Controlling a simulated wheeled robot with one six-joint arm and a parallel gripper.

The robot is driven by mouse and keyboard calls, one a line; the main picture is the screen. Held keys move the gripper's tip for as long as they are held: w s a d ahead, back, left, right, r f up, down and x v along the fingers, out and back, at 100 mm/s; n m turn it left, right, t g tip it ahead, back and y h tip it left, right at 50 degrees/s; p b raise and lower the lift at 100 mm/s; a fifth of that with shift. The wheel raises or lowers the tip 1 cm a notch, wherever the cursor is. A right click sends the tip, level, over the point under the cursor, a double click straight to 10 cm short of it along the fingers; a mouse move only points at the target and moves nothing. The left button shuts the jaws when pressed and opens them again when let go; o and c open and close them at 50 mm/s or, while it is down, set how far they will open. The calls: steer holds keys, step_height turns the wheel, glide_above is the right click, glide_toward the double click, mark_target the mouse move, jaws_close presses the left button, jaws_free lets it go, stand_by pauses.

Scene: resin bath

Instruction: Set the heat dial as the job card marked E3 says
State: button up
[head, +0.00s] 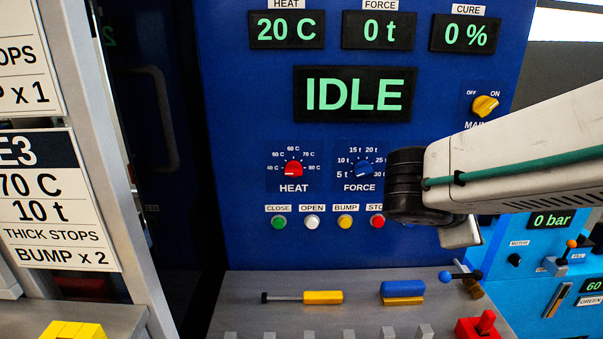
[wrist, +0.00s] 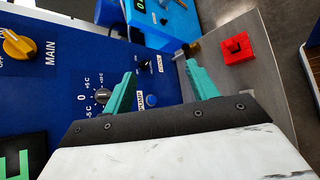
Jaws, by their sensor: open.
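The job card marked E3 (head: 60,200) hangs at the left in the head view and reads 70 C, 10 t, THICK STOPS, BUMP x 2. The red heat dial (head: 293,169) is on the blue panel, with a scale from 40 C to 80 C around it. Its pointer is too small to read surely. The HEAT display (head: 287,30) reads 20 C. My gripper (wrist: 160,64) is open and empty in the wrist view, its teal fingers apart in front of the panel's right part. In the head view my arm hides the fingers. The heat dial is not in the wrist view.
The blue force dial (head: 361,168) is right of the heat dial, with several push buttons below. The yellow main switch (head: 485,106) is at upper right. A ledge (head: 240,290) juts out below, bearing a yellow-handled tool (head: 322,297), a blue-yellow block (head: 402,292) and a red block (head: 485,325).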

steer(key=w+a+r+n+t, duration=0.1)
steer(key=w+a+n+t, duration=0.5)
steer(key=w+a+n, duration=0.35)
steer(key=n+t+y, duration=0.6)
steer(key=n+y, duration=0.3)
steer(key=n, duration=0.3)
glide_toward(294, 172)
steer(key=w, duration=0.9)
steer(key=shift+w+d+f, duration=0.15)
steer(key=shift+w+d, duration=0.1)
steer(key=c, duration=1)
